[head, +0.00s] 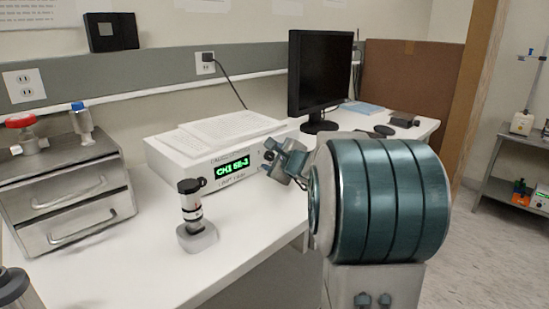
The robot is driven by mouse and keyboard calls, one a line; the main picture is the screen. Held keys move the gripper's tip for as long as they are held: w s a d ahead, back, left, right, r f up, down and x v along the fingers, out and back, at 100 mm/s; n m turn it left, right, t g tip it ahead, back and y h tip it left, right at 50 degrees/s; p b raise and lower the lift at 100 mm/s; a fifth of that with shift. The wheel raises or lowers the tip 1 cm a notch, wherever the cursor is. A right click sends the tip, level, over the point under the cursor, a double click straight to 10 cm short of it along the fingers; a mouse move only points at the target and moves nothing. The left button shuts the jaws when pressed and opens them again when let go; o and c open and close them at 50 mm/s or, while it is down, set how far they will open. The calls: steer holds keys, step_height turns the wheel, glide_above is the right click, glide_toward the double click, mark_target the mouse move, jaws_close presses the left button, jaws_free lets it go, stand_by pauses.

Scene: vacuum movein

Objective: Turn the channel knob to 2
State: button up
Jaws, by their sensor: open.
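The controller (215,160) is a white box on the bench with a lit green display (232,166) that appears to read "CH1 6E-3". My gripper (272,158) is at the right end of the controller's front, small in the head view and partly hidden by my own arm. It is open, with nothing visible between its fingers. I cannot make out the channel knob; the right part of the front panel is behind my gripper and arm. Whether the gripper touches the panel cannot be told.
Papers (230,128) lie on the controller. A black-and-silver gauge (191,205) stands on a grey base in front of it. A metal drawer unit (65,195) with valves on top is at left. A monitor (318,75) stands behind.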

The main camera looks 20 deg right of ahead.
steer(key=shift+w, duration=0.1)
steer(key=shift+r, duration=0.1)
steer(key=c, duration=1)
steer(key=shift+d, duration=0.1)
